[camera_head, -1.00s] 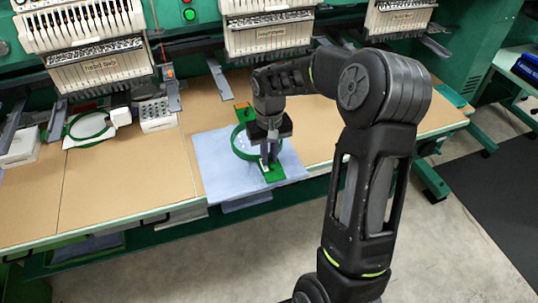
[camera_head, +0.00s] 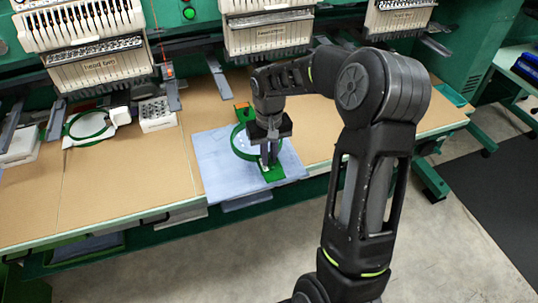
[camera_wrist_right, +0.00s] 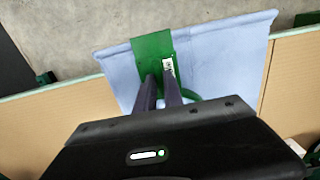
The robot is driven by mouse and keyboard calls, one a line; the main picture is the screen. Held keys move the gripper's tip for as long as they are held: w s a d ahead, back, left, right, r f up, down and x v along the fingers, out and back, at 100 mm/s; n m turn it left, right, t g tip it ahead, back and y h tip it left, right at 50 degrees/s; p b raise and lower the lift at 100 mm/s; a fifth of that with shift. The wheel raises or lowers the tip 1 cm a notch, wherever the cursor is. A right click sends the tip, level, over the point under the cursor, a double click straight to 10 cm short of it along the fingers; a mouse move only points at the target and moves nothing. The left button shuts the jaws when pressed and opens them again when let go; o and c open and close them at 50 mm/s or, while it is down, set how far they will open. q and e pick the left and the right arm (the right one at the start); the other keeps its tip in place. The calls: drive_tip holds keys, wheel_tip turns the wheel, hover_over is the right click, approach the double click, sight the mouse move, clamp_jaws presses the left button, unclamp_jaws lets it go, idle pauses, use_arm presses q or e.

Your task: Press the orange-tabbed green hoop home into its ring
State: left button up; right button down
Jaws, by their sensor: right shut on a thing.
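The green hoop (camera_head: 236,143) lies over a light blue cloth (camera_head: 221,182) on the table's front edge. An orange piece (camera_head: 241,105) shows at its far side, and a green plate (camera_head: 271,174) with a small white label at its near side. My right gripper (camera_head: 268,162) points down at the near side, shut on the hoop just behind the plate. In the wrist view its fingers (camera_wrist_right: 159,92) meet the hoop by the green plate (camera_wrist_right: 150,50); the exact grip is hidden. The ring under the hoop cannot be told apart. My left gripper is not in view.
Embroidery heads (camera_head: 98,65) stand along the back. Another green hoop (camera_head: 89,126) on white cloth lies at the left, beside a white box of small parts (camera_head: 156,115). The tan tabletop (camera_head: 125,172) is clear left of the blue cloth.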

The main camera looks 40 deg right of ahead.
drive_tip(key=shift+f, duration=0.35)
drive_tip(key=shift+f+b, duration=0.25)
drive_tip(key=shift+b, duration=0.15)
drive_tip(key=shift+f+b, duration=0.4)
drive_tip(key=shift+f, duration=0.05)
idle(1.0)
drive_tip(key=c, duration=1.4)
unclamp_jaws()
drive_tip(key=shift+o, duration=0.2)
